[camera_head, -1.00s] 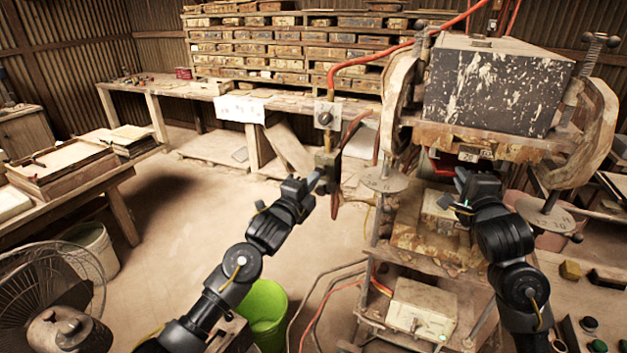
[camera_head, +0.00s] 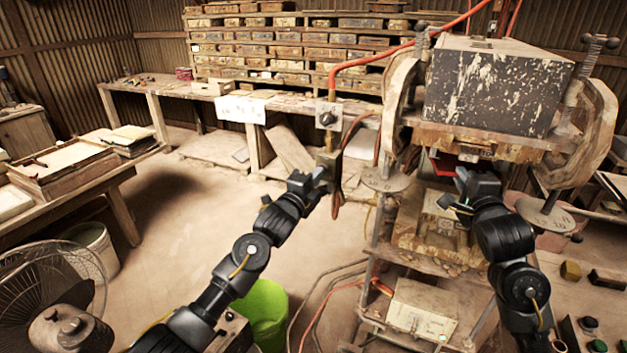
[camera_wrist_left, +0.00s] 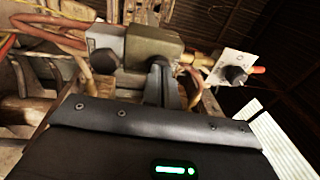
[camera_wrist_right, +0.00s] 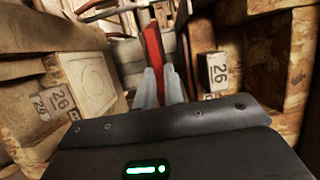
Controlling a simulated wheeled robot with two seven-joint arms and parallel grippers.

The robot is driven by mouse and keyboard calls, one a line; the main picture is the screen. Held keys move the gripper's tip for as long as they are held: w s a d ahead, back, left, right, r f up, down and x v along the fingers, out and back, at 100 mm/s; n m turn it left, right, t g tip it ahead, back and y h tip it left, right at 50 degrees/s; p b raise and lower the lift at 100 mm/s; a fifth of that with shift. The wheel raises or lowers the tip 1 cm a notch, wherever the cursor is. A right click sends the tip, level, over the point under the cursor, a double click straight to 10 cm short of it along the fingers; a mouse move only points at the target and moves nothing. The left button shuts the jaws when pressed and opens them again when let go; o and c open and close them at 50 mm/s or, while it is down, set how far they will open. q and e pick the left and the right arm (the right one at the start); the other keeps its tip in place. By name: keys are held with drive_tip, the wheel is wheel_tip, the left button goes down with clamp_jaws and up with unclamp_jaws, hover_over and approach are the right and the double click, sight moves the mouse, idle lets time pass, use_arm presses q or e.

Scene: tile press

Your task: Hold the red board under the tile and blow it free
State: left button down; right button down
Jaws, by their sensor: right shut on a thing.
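The red board (camera_head: 445,163) shows partly under the upper part of the press (camera_head: 500,90), at its front left. In the right wrist view the board (camera_wrist_right: 154,50) is seen nearly edge-on, and my right gripper (camera_wrist_right: 160,88) is shut on its near end. My right gripper (camera_head: 462,182) is at the press opening. I cannot make out the tile under the upper part.
A knob (camera_head: 326,118) on a pale plate sits above the valve box, with red hose nearby. A pale square with a round mark (camera_wrist_right: 88,80) faces the opening. A green bucket (camera_head: 264,308) and a fan (camera_head: 55,300) stand on the floor at left.

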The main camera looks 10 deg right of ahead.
use_arm(q)
drive_tip(key=shift+r, duration=0.1)
drive_tip(key=v, duration=1.4)
drive_tip(key=shift+a, duration=0.1)
drive_tip(key=shift+f, duration=0.3)
drive_tip(key=shift+f+b, duration=0.8)
drive_tip(key=shift+b, duration=0.15)
